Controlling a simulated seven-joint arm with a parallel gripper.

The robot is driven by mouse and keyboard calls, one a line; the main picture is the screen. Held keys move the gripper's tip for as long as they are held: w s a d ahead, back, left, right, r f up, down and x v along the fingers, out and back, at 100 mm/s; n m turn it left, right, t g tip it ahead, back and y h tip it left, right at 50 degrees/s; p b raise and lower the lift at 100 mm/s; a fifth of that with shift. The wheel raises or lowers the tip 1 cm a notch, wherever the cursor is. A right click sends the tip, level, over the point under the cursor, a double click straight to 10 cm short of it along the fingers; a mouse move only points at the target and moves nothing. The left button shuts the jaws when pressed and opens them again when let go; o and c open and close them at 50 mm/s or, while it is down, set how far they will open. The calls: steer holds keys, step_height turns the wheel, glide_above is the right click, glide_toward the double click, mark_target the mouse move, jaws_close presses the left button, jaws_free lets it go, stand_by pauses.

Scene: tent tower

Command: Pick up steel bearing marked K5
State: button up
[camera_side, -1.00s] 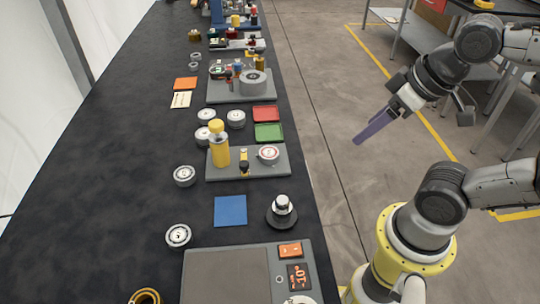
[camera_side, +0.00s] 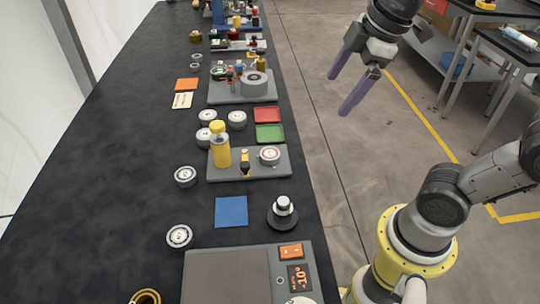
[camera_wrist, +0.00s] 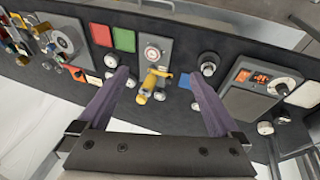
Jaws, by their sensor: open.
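Several silver round bearings with white marked tops lie on the dark table; the marks are too small to read, so I cannot tell which is K5. In the side view, one bearing (camera_side: 185,176) lies at the left, another bearing (camera_side: 179,236) nearer the front, and a cluster including a bearing (camera_side: 237,119) farther back. A red-ringed round piece (camera_side: 270,155) sits on a grey plate (camera_side: 218,176). My gripper (camera_side: 341,94) is open and empty, high and right of the table. The wrist view also shows its two purple fingers (camera_wrist: 159,75) apart, with a bearing (camera_wrist: 265,128) to their right.
A yellow bottle (camera_side: 221,150) stands on the grey plate. A blue square (camera_side: 230,211), a dark-based knob (camera_side: 282,212), red (camera_side: 266,114) and green trays (camera_side: 269,133) and a scale (camera_side: 228,275) are nearby. More fixtures stand farther back. The table's left-middle is clear.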

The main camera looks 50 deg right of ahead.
steer(key=w+n+g, duration=0.2)
steer(key=w+n, duration=0.1)
steer(key=w, duration=0.4)
steer(key=n+g, duration=0.2)
steer(key=n, duration=0.1)
glide_above(270, 153)
steer(key=f, duration=1.6)
steer(key=shift+w+a+f, duration=0.2)
steer(key=shift+f, duration=0.05)
steer(key=shift+s+d+f, duration=0.1)
steer(key=shift+s+f, duration=0.05)
steer(key=shift+f, duration=1.35)
steer(key=shift+s+d+f, duration=0.1)
steer(key=shift+f, duration=1.35)
jaws_close()
steer(key=shift+r, duration=0.1)
